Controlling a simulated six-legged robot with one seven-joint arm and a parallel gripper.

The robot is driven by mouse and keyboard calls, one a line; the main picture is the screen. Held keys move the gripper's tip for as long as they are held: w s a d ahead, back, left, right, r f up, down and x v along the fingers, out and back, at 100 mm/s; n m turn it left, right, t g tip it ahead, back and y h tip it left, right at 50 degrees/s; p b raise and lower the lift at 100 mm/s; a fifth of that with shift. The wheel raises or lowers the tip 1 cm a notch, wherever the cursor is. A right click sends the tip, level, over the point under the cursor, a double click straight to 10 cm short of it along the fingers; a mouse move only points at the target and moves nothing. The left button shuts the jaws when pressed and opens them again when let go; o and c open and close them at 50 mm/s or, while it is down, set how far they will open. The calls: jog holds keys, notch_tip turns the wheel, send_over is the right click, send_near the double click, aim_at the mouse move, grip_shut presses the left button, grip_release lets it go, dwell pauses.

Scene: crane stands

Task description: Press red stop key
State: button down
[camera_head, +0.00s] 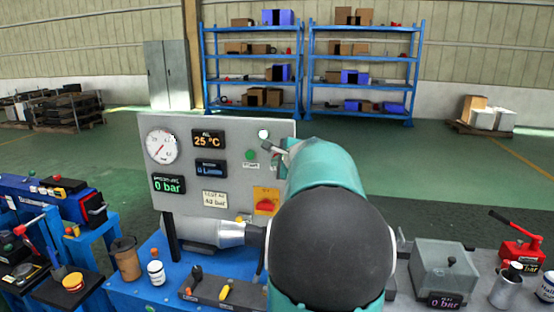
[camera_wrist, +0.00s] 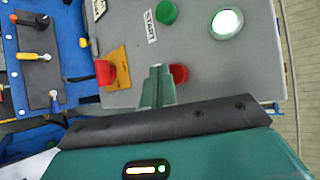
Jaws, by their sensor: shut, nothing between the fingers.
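A round red key (camera_wrist: 180,74) on the grey control panel (camera_wrist: 262,72) shows in the wrist view, partly hidden by my fingers. My gripper (camera_wrist: 157,72) is shut and empty, its tips just left of the red key in the picture; I cannot tell whether they touch it. A green key (camera_wrist: 166,12) with a START label (camera_wrist: 150,26) sits above it. In the head view my gripper (camera_head: 278,148) is in front of the panel's right part (camera_head: 222,134), beside the green key (camera_head: 250,154). My arm hides the red key there.
A red rotary switch (camera_wrist: 105,72) on a yellow plate is left of my fingers, and a lit white lamp (camera_wrist: 226,24) is upper right. A blue bench (camera_head: 150,292) with tools and cups stands below the panel. Shelves (camera_head: 252,70) stand far behind, with open floor before them.

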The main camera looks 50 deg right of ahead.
dwell(0.7)
jog(key=shift+w+d, duration=0.15)
jog(key=shift+d, duration=0.25)
jog(key=shift+w+d, duration=0.25)
jog(key=shift+d, duration=0.2)
dwell(0.7)
jog(key=shift+s+a, duration=0.1)
jog(key=shift+a, duration=0.05)
jog(key=shift+s+a, duration=0.35)
jog(key=shift+a, duration=0.35)
jog(key=shift+a, duration=0.1)
jog(key=a, duration=0.1)
jog(key=s+a, duration=0.1)
jog(key=a, duration=0.1)
jog(key=s+a, duration=0.1)
jog(key=shift+a, duration=0.2)
dwell(0.9)
